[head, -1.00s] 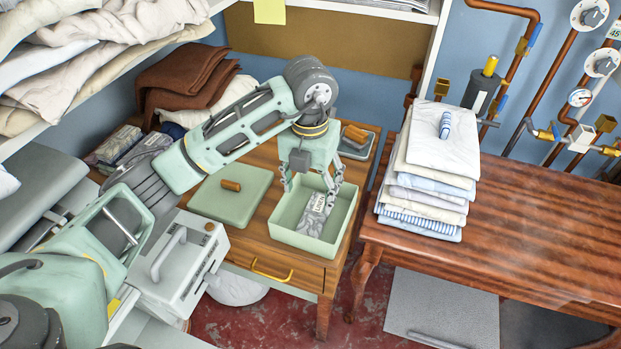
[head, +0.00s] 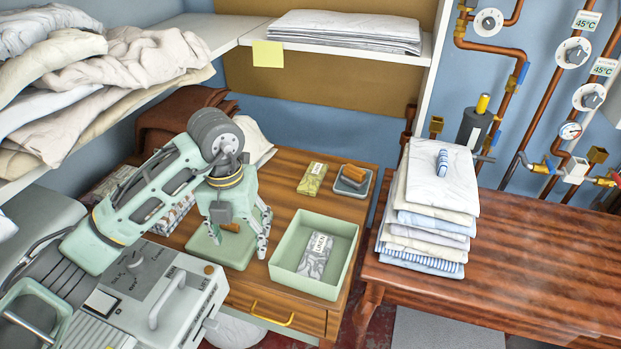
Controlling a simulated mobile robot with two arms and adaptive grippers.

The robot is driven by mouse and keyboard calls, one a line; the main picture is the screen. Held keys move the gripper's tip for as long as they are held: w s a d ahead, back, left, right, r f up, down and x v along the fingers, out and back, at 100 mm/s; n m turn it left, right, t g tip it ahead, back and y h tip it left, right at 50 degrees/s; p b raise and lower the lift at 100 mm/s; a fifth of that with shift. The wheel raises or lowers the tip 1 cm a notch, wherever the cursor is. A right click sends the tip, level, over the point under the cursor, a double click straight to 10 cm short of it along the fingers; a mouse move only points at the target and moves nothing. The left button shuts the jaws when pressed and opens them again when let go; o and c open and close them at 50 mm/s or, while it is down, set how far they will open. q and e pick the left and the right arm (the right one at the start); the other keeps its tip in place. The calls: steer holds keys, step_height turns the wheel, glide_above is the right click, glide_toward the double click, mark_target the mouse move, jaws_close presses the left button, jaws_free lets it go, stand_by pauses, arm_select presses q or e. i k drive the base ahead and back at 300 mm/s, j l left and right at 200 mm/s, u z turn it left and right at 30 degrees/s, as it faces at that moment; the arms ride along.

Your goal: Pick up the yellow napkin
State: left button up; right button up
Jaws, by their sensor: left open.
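A small folded yellow patterned napkin (head: 312,178) with a pale label band lies on the wooden table (head: 290,160), left of a small dish and behind the green box. It is uncovered. My left gripper (head: 239,243) is open and empty, fingers pointing down, over the green lid (head: 222,252) and its wooden knob. It is in front and to the left of the yellow napkin, apart from it. A grey patterned napkin (head: 313,262) with a label lies inside the open green box (head: 285,277). My right gripper is not in view.
A small dish (head: 366,188) with a brown-topped block stands right of the napkin. A linen stack (head: 425,215) rises on the right table. A grey machine (head: 150,295) stands at front left. A shelf (head: 345,50) hangs at the back.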

mark_target(309, 184)
steer(key=i+l+z, duration=0.3)
steer(key=i+l, duration=0.5)
